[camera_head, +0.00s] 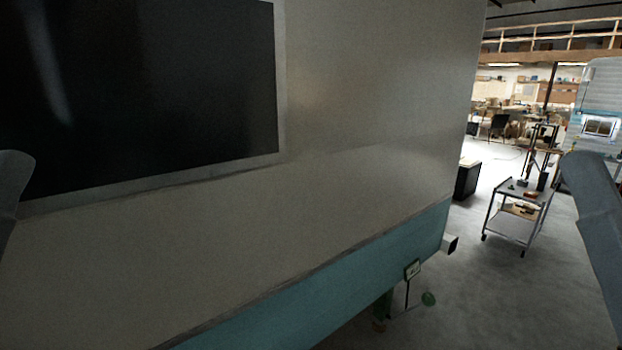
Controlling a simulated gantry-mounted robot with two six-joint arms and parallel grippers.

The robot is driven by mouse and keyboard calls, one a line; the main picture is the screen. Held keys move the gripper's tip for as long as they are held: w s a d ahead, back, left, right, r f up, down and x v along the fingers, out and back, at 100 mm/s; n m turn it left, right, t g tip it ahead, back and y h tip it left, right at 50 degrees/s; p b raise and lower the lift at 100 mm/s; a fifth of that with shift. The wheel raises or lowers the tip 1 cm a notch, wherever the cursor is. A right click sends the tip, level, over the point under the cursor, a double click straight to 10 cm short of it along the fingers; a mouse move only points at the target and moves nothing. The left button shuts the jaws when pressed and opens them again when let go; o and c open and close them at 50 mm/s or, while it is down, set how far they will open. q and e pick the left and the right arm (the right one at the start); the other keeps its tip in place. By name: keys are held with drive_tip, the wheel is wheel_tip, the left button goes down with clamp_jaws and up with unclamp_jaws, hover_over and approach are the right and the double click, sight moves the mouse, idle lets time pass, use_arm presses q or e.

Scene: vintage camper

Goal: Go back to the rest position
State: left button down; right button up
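No gripper fingers show in the head view. A grey-blue arm link of mine stands at the left edge, and another comes in at the right edge. Both grippers are outside the picture, so their state is hidden. The vintage camper (370,120) fills the left and middle of the view, close in front. It has a cream upper side, a teal lower band (340,280) and a large dark window (140,90) in a pale frame.
A metal cart (515,215) with tools on its shelves stands on the grey floor (480,300) at the right. A dark cabinet (467,178) stands beyond the camper's end. Floor between camper and cart is open.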

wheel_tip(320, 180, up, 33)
drive_tip(key=p, duration=2.9)
drive_tip(key=shift+p, duration=0.4)
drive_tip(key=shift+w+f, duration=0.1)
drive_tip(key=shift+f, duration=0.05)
